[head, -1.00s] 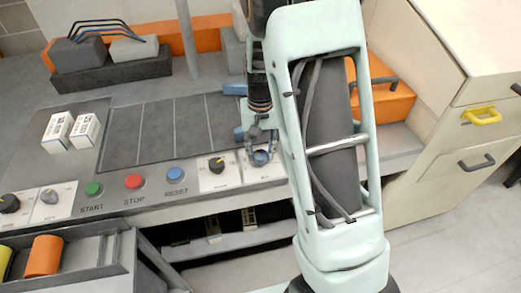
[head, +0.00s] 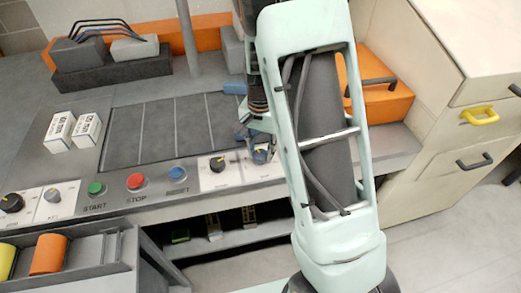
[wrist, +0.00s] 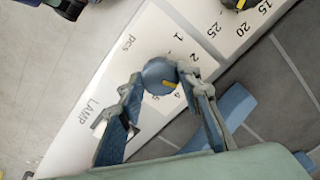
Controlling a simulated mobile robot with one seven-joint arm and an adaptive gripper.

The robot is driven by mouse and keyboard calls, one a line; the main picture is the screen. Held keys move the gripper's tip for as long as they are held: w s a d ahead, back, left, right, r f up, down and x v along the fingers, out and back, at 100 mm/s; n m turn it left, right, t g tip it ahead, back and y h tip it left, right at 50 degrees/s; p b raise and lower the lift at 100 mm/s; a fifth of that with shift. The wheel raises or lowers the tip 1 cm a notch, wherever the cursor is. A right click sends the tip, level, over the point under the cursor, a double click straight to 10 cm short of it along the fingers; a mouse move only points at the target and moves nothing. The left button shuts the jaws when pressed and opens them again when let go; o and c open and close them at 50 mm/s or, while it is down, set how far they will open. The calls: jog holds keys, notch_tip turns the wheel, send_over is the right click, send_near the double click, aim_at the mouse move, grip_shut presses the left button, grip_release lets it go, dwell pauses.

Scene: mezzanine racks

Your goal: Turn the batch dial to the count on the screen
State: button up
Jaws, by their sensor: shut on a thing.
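The batch dial, a round blue-grey knob (wrist: 158,70) on a white plate marked "pcs", is in the wrist view. Its yellow pointer lies on the side toward the printed 4; 1 and 2 are printed further up. My gripper (wrist: 160,76) is shut on the dial, one finger on either side. In the head view my gripper (head: 258,153) is at the right end of the control panel, and largely covers the dial there. I cannot see a screen showing a count in either view.
Left of my gripper stands another dial (head: 217,164) with a yellow pointer. Further left are the blue RESET (head: 177,174), red STOP (head: 135,181) and green START (head: 96,188) buttons. Two white boxes (head: 88,130) stand behind them.

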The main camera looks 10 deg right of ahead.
aim_at(260, 153)
jog(key=shift+w, duration=0.1)
jog(key=o, duration=1.2)
jog(key=shift+c, duration=0.2)
jog(key=shift+r, duration=0.1)
notch_tip(260, 153, up, 12)
